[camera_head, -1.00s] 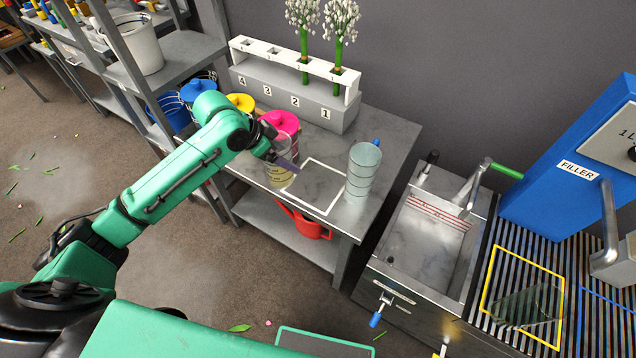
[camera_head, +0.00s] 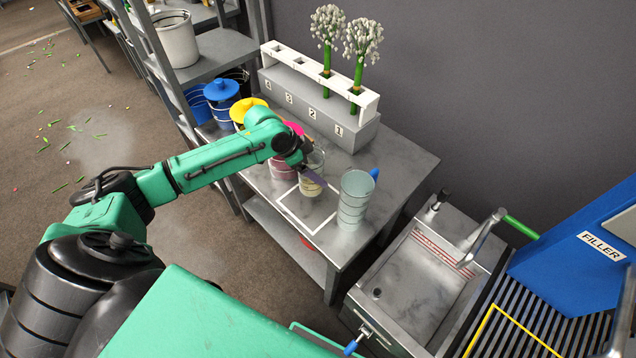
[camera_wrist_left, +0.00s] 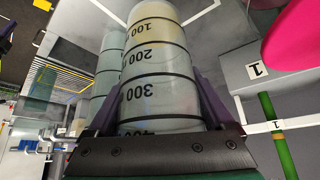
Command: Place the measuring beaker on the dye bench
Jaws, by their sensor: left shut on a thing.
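My left gripper (camera_head: 309,170) is shut on the measuring beaker (camera_head: 312,186), a clear cylinder with a yellowish tint toward its base. In the left wrist view the beaker (camera_wrist_left: 160,62) shows dark rings and the marks 100 to 400, between both fingers. The beaker appears upright over the back part of a white square outline (camera_head: 288,212) on the grey dye bench (camera_head: 405,163). I cannot tell whether its base touches the bench top. My right gripper is not in view.
A second clear ringed vessel (camera_head: 355,205) stands close to the right of the outline. Pink, yellow (camera_head: 247,108) and blue (camera_head: 221,92) lidded buckets stand left. A numbered rack (camera_head: 318,115) with white flowers is behind. A metal sink (camera_head: 420,275) is right.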

